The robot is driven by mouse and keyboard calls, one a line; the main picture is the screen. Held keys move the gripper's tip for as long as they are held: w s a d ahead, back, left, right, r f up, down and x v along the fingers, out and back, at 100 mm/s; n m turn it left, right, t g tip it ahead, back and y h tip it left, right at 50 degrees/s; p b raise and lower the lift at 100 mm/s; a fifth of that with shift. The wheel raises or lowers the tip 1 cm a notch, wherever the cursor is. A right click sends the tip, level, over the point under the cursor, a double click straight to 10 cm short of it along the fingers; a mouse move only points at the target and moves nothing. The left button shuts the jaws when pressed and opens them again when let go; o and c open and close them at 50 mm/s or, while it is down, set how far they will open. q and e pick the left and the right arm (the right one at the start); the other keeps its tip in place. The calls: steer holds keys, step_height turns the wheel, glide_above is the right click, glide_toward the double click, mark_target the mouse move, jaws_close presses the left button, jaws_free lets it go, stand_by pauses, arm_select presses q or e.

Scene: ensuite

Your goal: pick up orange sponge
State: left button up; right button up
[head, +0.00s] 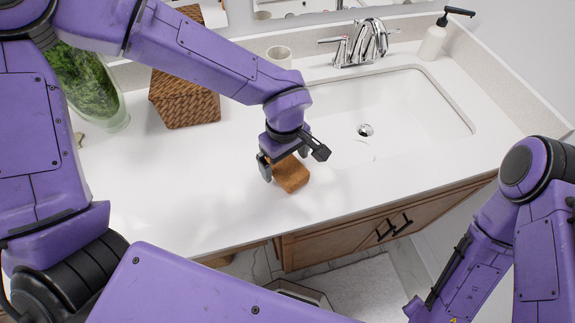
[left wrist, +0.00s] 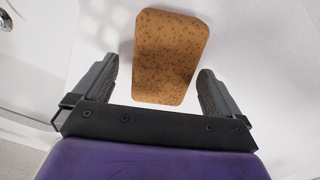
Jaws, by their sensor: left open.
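The orange sponge (head: 291,175) is a brownish-orange block with rounded corners. It lies on the white countertop (head: 200,190), left of the sink and near the front edge. My left gripper (head: 290,163) is over it, pointing down, with its fingers apart. In the left wrist view the sponge (left wrist: 168,56) shows ahead of the open left gripper (left wrist: 160,85), with its lower end between the two fingers. A gap shows on both sides, and I cannot tell the height above it. My right arm shows at the right edge of the head view, but its gripper is not seen.
The white sink (head: 400,110) with a chrome faucet (head: 365,42) is right of the sponge. A woven basket (head: 185,98), a glass vase with greenery (head: 90,85), a white cup (head: 279,55) and a soap dispenser (head: 433,40) stand farther back. The counter left of the sponge is clear.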

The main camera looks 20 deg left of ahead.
arm_select(q)
steer(key=shift+s+f, duration=0.1)
steer(key=shift+f, duration=0.6)
steer(key=shift+s, duration=0.1)
steer(key=shift+c, duration=0.3)
steer(key=c, duration=1.1)
steer(key=shift+o, duration=0.2)
steer(key=shift+r, duration=0.55)
steer(key=s+d+r+b, duration=0.1)
steer(key=s+r, duration=1.1)
steer(key=s, duration=0.2)
steer(key=shift+d, duration=0.4)
